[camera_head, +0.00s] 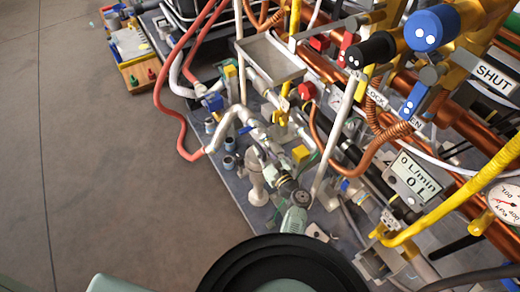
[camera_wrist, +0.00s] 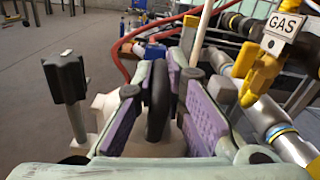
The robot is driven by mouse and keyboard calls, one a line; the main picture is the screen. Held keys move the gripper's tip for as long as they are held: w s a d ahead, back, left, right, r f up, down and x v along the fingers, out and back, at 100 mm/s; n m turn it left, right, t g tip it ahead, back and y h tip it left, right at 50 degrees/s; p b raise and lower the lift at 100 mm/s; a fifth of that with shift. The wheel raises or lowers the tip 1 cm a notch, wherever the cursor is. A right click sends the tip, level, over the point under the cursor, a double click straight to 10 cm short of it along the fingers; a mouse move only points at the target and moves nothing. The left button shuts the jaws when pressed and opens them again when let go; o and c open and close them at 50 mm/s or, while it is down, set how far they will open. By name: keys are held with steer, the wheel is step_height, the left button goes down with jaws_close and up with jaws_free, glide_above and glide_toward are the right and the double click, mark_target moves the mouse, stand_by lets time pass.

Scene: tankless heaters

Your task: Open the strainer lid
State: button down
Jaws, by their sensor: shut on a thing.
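In the wrist view, my gripper (camera_wrist: 160,100) has its two purple-padded fingers on either side of a dark, thin, upright rounded piece (camera_wrist: 157,98) and is shut on it. This piece appears to be the strainer lid's grip. It rises from a pale body (camera_wrist: 163,143), mostly hidden by my fingers. The lid cannot be made out there. Whether the lid has turned or lifted cannot be told.
A black knob (camera_wrist: 68,80) stands left of my fingers. A yellow valve handle (camera_wrist: 258,75) and a grey pipe (camera_wrist: 272,125) are close on the right. Pipes and red hoses (camera_head: 165,85) crowd the board. The floor (camera_head: 110,180) at left is clear.

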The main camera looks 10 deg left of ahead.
steer(key=m+p, duration=0.1)
steer(key=w+d+r+m+p, duration=0.1)
steer(key=shift+w+d+r+m, duration=0.2)
steer(key=shift+r+m, duration=0.05)
steer(key=shift+m, duration=0.05)
steer(key=shift+w+d+r, duration=0.2)
steer(key=shift+w+d, duration=0.6)
steer(key=shift+d, duration=0.05)
steer(key=c, duration=1.6)
jaws_free()
steer(key=shift+f, duration=0.1)
steer(key=shift+c, duration=0.2)
steer(key=v, duration=1.2)
steer(key=shift+a, duration=0.1)
